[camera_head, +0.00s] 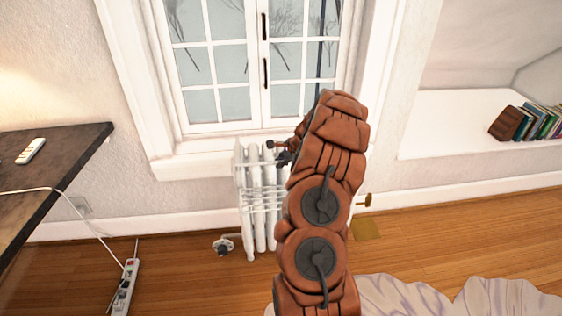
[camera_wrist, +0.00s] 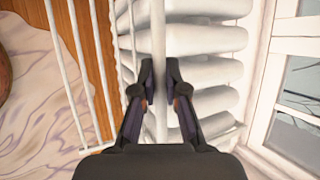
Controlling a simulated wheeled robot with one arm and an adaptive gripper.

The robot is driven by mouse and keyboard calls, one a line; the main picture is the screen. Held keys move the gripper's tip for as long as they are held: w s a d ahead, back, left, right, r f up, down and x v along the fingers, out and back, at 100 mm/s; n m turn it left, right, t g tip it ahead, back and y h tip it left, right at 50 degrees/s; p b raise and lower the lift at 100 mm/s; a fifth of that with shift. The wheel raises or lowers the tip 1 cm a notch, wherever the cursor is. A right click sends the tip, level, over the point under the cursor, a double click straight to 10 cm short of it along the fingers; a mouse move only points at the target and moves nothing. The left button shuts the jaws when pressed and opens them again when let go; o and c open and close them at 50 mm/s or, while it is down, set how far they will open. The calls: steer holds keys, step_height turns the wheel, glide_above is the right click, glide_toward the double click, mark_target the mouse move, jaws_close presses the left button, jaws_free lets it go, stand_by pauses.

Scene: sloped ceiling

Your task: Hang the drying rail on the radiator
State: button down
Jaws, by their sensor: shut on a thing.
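The white drying rail (camera_wrist: 158,35) is a frame of thin rods. In the wrist view my gripper (camera_wrist: 160,82) is shut on one of its rods, which passes between the dark fingertips. More of its rods run along the left of that view. The white ribbed radiator (camera_head: 250,235) stands under the window in the head view; its rounded columns (camera_wrist: 205,40) lie just right of the held rod in the wrist view. In the head view the rail's bars cross the radiator's front, and my gripper (camera_head: 281,155) is at its upper right. My arm hides the radiator's right part. I cannot tell whether the rail touches the radiator.
The window (camera_head: 245,60) and its sill (camera_head: 200,163) are just above the radiator. A dark table (camera_head: 62,150) with a remote (camera_head: 31,151) stands left, a power strip (camera_head: 125,285) on the floor beside it. Crumpled pale cloth (camera_head: 420,298) lies at front right. Books (camera_head: 535,122) stand in a niche.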

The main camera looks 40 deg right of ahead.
steer(key=c, duration=1.1)
jaws_free()
steer(key=shift+c, duration=0.2)
steer(key=v, duration=1.2)
steer(key=shift+a, duration=0.1)
